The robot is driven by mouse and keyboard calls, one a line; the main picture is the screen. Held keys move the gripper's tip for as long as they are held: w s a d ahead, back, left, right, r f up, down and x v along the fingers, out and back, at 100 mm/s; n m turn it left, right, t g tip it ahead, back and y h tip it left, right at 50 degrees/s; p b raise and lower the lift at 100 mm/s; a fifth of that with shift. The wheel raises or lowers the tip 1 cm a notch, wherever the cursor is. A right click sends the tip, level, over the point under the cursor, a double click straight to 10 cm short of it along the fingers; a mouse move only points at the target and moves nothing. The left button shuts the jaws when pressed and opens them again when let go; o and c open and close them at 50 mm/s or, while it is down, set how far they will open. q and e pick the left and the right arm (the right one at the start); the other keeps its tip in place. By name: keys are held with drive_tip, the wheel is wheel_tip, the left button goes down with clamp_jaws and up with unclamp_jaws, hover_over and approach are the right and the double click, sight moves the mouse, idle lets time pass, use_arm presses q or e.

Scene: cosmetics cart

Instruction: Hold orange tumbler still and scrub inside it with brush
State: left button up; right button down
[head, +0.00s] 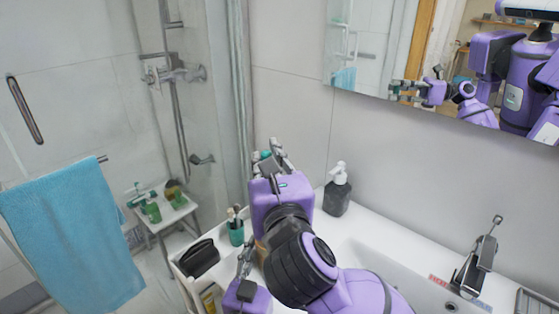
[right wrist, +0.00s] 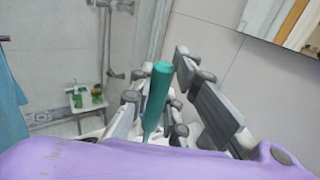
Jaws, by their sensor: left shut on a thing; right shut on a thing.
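My right gripper (head: 272,158) is shut on the brush, whose teal handle (right wrist: 157,95) stands nearly upright between its fingers in the right wrist view. A bit of teal handle (head: 263,155) also shows at the fingers in the head view. The brush's lower end is hidden. My left gripper (head: 246,262) is low, below the right one, and shut beside a narrow orange-tan strip of the tumbler (head: 261,252). The rest of the tumbler is hidden behind my right arm, so I cannot tell whether the brush is inside it.
A teal cup with brushes (head: 236,232) and a black case (head: 200,258) stand left of my grippers. A dark soap dispenser (head: 337,193) stands behind, near the wall. The sink's tap (head: 475,262) is at right. A blue towel (head: 75,235) hangs at left.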

use_arm(q)
drive_tip(key=shift+f, duration=0.1)
use_arm(e)
drive_tip(key=shift+f, duration=5.5)
drive_tip(key=shift+d+f, duration=0.1)
drive_tip(key=shift+f, duration=0.65)
drive_tip(key=shift+w+d, duration=0.25)
drive_tip(key=shift+s+a+f, duration=0.25)
drive_tip(key=shift+s+a, duration=0.15)
drive_tip(key=shift+a, duration=0.25)
drive_tip(key=shift+d, duration=0.8)
drive_tip(key=shift+w+a+r, duration=0.15)
drive_tip(key=shift+w+a, duration=0.15)
drive_tip(key=shift+a, duration=0.25)
use_arm(q)
drive_tip(key=shift+s+d, duration=0.1)
use_arm(e)
drive_tip(key=shift+a+r, duration=0.1)
drive_tip(key=shift+s, duration=0.2)
